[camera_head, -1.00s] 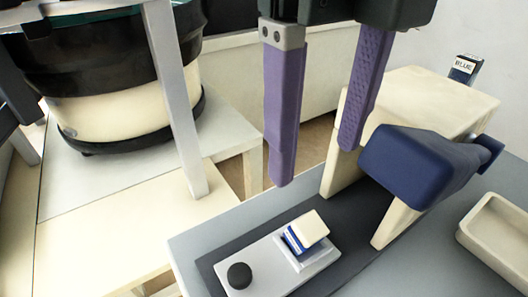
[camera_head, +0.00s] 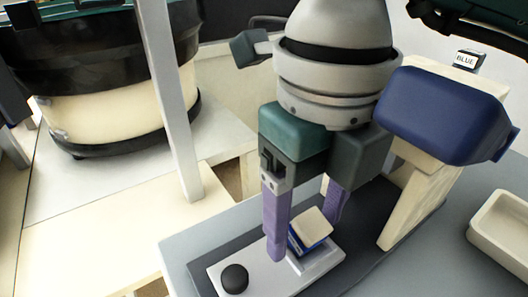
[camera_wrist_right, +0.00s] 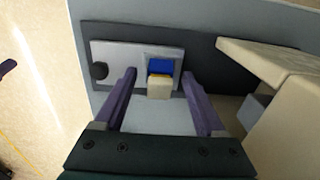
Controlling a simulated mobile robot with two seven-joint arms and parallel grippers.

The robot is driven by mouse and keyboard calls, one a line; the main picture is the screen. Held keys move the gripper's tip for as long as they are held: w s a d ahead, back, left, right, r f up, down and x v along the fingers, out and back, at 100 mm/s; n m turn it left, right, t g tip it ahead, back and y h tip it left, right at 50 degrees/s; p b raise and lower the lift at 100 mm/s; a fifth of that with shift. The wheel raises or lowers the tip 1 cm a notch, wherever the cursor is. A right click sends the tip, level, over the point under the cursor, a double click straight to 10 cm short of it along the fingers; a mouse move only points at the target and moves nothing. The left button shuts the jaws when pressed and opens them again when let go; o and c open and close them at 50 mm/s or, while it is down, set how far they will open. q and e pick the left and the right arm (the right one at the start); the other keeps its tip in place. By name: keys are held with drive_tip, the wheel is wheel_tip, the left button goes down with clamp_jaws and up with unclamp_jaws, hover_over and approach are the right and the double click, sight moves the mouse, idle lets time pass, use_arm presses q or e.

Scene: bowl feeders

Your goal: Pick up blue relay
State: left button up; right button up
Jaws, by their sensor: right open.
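The blue relay (camera_head: 311,230) is a small block with a cream top and blue sides. It sits tilted in a light grey fixture plate (camera_head: 262,268) with a black knob (camera_head: 235,278). In the right wrist view the relay (camera_wrist_right: 160,69) shows its blue part and cream part, ahead of and between the fingers. My right gripper (camera_head: 305,225) has purple fingers, one on each side of the relay in the head view. It is open in the right wrist view (camera_wrist_right: 162,82), with clear gaps beside the relay. My left gripper is not in view.
A dark blue rounded housing (camera_head: 440,115) on a cream stand (camera_head: 415,205) rises close to the right of my gripper. A cream tray (camera_head: 503,235) lies at right. A sign reading BLUE (camera_head: 466,61) stands behind. A large bowl feeder (camera_head: 100,110) stands at left.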

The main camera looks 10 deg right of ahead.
clamp_jaws()
idle(0.5)
drive_tip(key=shift+r, duration=0.1)
